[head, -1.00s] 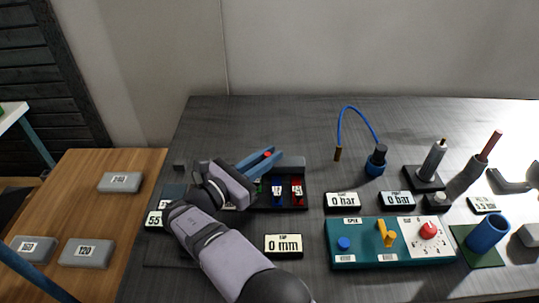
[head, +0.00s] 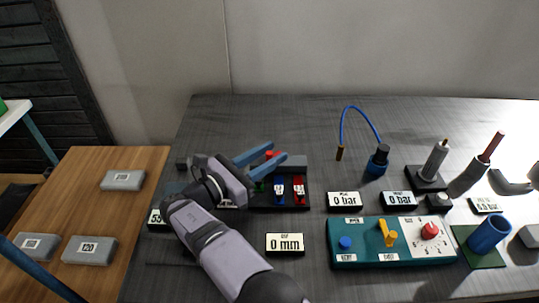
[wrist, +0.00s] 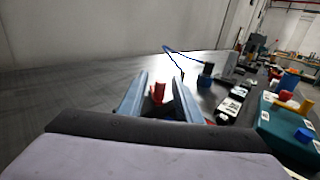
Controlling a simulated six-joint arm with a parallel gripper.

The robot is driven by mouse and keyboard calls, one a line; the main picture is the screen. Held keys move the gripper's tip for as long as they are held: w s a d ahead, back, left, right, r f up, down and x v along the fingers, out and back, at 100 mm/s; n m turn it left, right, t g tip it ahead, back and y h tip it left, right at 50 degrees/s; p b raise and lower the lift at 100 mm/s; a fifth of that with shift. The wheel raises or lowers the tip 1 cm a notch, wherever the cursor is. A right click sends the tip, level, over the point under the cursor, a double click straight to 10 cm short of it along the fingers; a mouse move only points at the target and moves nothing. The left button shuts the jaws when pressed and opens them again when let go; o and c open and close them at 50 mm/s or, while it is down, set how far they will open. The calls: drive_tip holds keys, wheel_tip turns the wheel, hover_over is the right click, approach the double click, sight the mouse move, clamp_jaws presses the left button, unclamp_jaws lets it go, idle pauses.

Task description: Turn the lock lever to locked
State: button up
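A yellow lever (head: 387,233) stands on the teal control panel (head: 345,260), between a blue knob (head: 345,243) and a red dial (head: 430,230). It also shows at the right of the wrist view (wrist: 303,106). The small labels around it are too blurred to read. My gripper (head: 279,150) is well left of the panel, over the dark tray. Its two blue fingers are apart. In the wrist view, a red knob-like thing (wrist: 159,91) shows between the fingers (wrist: 160,77), with no clear contact.
A black tray (head: 283,207) with blue and red pieces lies below my gripper. "0 bar" displays (head: 344,202) and a blue cabled plug (head: 377,160) stand behind the panel. A "0 mm" display (head: 285,244) sits left of it. A blue cup (head: 489,234) stands to its right.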

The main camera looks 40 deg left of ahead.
drive_tip(key=shift+s+a+b, duration=0.15)
drive_tip(key=shift+s, duration=1.7)
drive_tip(key=shift+s+a+b, duration=0.15)
drive_tip(key=shift+s, duration=1.65)
drive_tip(key=shift+r, duration=0.1)
